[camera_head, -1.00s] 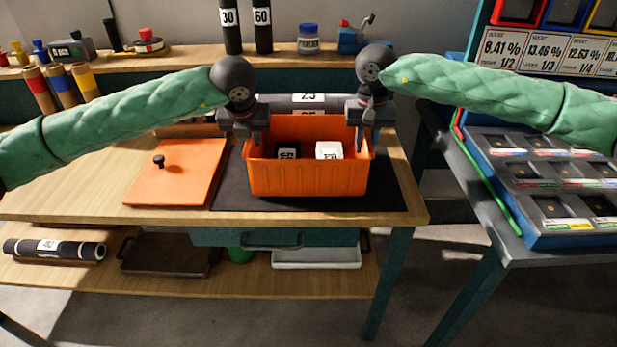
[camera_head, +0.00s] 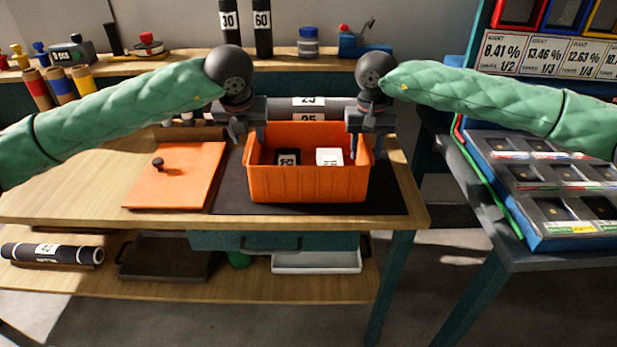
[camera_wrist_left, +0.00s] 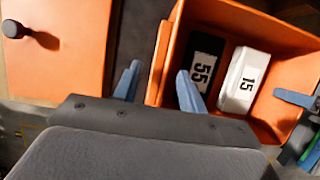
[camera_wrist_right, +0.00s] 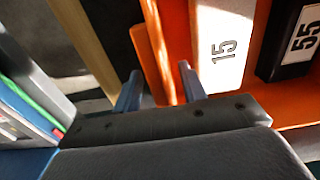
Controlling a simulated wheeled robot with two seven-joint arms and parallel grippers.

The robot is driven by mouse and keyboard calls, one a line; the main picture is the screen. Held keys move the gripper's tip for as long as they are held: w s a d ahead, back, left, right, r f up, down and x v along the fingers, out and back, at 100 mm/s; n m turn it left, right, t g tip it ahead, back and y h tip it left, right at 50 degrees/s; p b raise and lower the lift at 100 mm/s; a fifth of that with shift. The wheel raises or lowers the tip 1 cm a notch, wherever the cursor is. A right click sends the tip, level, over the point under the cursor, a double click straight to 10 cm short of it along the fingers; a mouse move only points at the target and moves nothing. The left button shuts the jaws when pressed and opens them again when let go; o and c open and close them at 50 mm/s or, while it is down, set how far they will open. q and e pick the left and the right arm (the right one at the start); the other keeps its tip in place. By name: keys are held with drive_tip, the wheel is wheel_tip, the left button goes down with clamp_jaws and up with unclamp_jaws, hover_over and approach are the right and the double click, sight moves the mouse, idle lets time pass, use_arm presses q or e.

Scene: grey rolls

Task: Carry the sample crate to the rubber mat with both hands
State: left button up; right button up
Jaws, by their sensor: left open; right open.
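The orange sample crate (camera_head: 305,185) stands on the black rubber mat (camera_head: 390,196) on the wooden workbench, looking level. Inside are a black block (camera_wrist_left: 203,68) marked 55 and a white block (camera_wrist_left: 243,80) marked 15. My left gripper (camera_head: 251,136) is open at the crate's left wall, with a finger on each side of the rim in the left wrist view (camera_wrist_left: 157,86). My right gripper (camera_head: 365,147) is open at the right wall, its fingers also either side of the rim in the right wrist view (camera_wrist_right: 159,84). The mat under the crate is hidden.
A flat orange lid (camera_head: 190,180) with a dark knob lies left of the mat. Dark rolls (camera_head: 308,107) lie behind the crate. A second table with a blue tray (camera_head: 560,215) stands at the right.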

drive_tip(key=shift+r, duration=0.1)
use_arm(q)
drive_tip(key=v, duration=0.8)
use_arm(e)
wheel_tip(320, 180, up, 12)
idle(0.6)
